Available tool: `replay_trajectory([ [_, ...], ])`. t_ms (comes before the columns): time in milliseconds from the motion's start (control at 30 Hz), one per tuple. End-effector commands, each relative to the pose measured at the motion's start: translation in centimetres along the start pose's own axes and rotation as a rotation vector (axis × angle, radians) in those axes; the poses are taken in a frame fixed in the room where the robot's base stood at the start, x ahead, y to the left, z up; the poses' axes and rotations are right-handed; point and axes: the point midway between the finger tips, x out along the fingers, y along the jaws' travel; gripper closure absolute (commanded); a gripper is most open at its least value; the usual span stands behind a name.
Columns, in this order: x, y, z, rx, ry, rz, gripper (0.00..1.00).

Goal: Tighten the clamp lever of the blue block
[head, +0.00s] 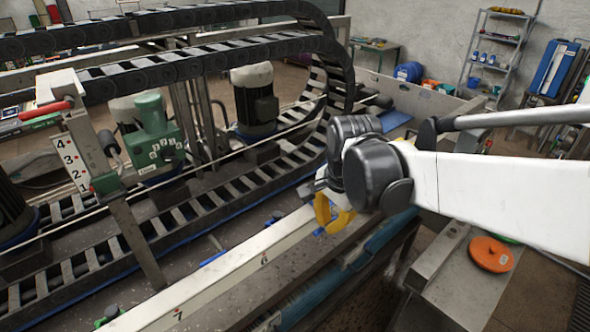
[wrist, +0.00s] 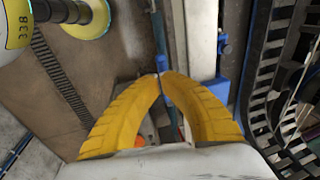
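In the wrist view, a blue block (wrist: 220,88) sits by the pale rail, right of my fingertips and apart from them. A smaller blue piece with an upright part (wrist: 221,44) is above it; I cannot tell whether this is a clamp lever. In the head view, a small blue piece (head: 212,258) lies along the far side of the white rail (head: 205,290), left of my gripper. My gripper (head: 334,226) has yellow curved fingers, partly hidden by my arm.
A black cable chain (head: 200,62) arches over the machine. A green motor unit (head: 155,140) and a numbered plate (head: 74,165) stand at left. An orange disc (head: 490,254) lies on the right ledge.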

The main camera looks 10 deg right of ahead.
Motion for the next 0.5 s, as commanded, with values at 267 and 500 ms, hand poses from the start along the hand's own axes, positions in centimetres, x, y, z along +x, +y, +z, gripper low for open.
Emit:
replay_trajectory([
  [267,0.28,0.06,0.17,-0.012,0.054,0.000,1.00],
  [500,0.43,0.09,0.23,-0.019,0.090,0.000,1.00],
])
